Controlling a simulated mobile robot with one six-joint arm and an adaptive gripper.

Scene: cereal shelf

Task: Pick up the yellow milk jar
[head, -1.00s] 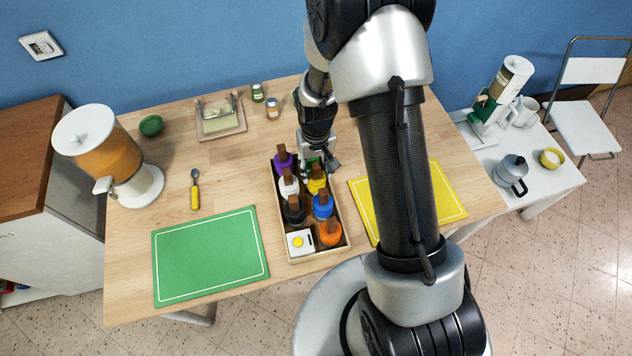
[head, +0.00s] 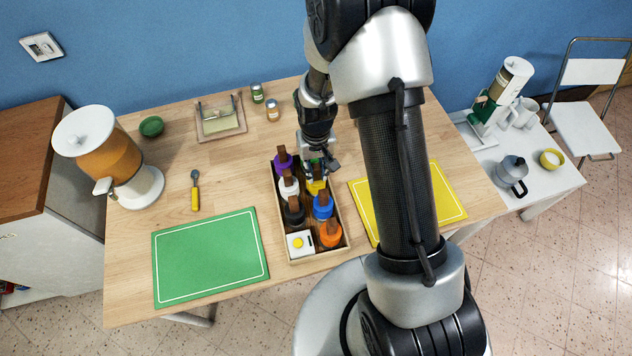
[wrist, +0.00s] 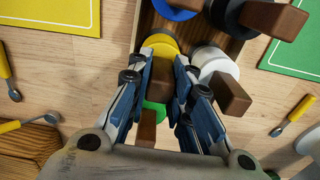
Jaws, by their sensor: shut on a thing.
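The yellow milk jar (head: 317,187) stands in a wooden crate (head: 341,208) among other coloured jars in the head view. My gripper (head: 315,173) is down over its top and partly hides it. In the wrist view the yellow jar (wrist: 161,41) shows at the fingertips, with its brown stopper (wrist: 183,82) between the fingers. My gripper (wrist: 172,62) is shut on the jar at its stopper. I cannot tell any gap between the jar and the crate floor.
A white jar (wrist: 216,62) and a green one (wrist: 154,107) are close beside the fingers. Purple (head: 283,161), black, blue and orange jars share the crate. A green mat (head: 210,257) lies left and a yellow mat (head: 443,190) right; bare table lies between crate and green mat.

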